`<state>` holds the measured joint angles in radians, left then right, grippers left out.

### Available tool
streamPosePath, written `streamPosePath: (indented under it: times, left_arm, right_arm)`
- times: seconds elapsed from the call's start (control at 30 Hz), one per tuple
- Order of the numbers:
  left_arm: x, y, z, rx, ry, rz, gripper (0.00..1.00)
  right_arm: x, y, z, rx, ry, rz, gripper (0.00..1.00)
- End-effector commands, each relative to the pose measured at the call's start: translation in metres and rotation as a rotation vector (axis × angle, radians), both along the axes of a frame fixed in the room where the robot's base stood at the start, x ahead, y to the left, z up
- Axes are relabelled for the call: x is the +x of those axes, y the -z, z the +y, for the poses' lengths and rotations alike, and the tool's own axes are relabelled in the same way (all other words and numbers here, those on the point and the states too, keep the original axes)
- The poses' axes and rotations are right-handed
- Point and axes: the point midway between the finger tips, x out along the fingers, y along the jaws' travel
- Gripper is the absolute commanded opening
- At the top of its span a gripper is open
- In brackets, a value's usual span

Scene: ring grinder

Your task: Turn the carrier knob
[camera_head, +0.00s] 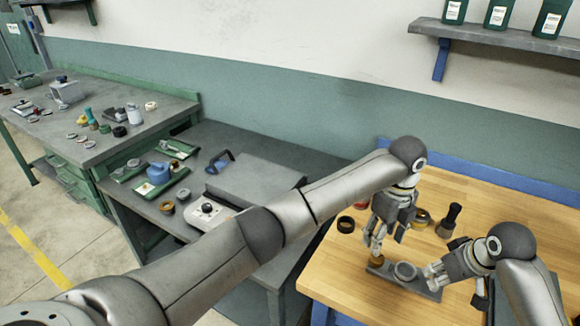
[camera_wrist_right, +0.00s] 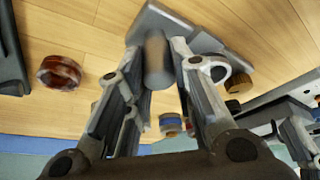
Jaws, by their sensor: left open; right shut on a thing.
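A long grey fixture (camera_head: 400,282) lies on the wooden bench top and carries a pale grey ring (camera_head: 404,270). A grey cylindrical knob (camera_wrist_right: 158,62) stands out from the fixture in the right wrist view. My right gripper (camera_head: 431,279) is shut on this knob at the fixture's right end; its fingers hide the knob in the head view. My left gripper (camera_head: 386,246) is open, pointing down over the fixture's left end. A brass piece (camera_head: 376,262) sits below its fingers; I cannot tell whether they touch.
Grey benches with small parts lie to the left. The bench's front left is clear.

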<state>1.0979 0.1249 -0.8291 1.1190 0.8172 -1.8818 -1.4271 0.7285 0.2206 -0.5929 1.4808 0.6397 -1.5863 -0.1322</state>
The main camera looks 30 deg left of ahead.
Motion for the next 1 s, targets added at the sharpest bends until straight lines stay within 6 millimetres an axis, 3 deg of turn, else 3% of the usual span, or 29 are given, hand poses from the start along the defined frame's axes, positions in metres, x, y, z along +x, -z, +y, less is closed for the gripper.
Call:
streamPosePath:
  times: [0.23,0.5,0.77,1.0]
  left_arm:
    - [0.001,-0.052,-0.001,-0.001,0.0,-0.004,0.55]
    - [0.029,-0.021,0.017,-0.318,-0.306,-0.023,0.55]
    - [0.062,-0.011,0.051,-0.586,-0.622,-0.057,0.55]
    - [0.086,-0.008,0.092,-0.762,-0.866,-0.09,0.55]
  right_arm:
    - [0.0,0.0,0.001,0.001,-0.001,0.0,0.0]
    - [0.0,0.0,0.0,0.001,0.0,0.0,0.0]
    - [0.0,0.0,0.0,0.001,0.0,-0.001,0.0]
    - [0.0,0.0,0.0,0.0,0.0,0.0,0.0]
